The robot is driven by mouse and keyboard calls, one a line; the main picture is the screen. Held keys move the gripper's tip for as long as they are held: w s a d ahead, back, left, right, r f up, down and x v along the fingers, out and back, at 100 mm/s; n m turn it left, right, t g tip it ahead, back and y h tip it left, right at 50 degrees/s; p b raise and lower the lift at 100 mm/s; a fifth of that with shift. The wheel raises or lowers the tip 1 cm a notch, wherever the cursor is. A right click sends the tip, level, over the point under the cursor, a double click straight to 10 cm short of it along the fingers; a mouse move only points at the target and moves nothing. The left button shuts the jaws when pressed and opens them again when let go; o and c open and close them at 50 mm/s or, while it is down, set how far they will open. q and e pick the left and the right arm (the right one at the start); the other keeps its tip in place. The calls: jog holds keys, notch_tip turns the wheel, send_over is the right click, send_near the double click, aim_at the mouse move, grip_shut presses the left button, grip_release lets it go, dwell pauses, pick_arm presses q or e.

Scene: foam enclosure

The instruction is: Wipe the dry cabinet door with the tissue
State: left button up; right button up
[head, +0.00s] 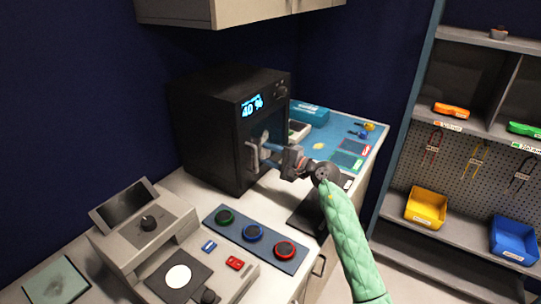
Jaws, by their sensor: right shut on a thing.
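The dry cabinet (208,130) is a black box on the counter, with a blue display reading 40 %. Its door is on the side facing right and appears closed. My right gripper (272,150) reaches in from the lower right and is at the door, its fingers shut. A small pale grey-blue piece, seemingly the tissue (264,138), shows at the fingertips against or very near the door. A light grey handle-like part is just beside it. The fingers partly hide the tissue and the lower door, so exact contact cannot be told. My left gripper is not in view.
A grey instrument (140,232) and a blue panel with round knobs (254,236) stand on the counter in front. A blue mat (345,133) with small items lies behind the gripper. Shelves with yellow (426,207) and blue bins (514,240) stand right. A wall cupboard (222,12) hangs above.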

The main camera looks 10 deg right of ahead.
jog(key=shift+b+x, duration=0.4)
jog(key=shift+x, duration=0.55)
dwell(0.6)
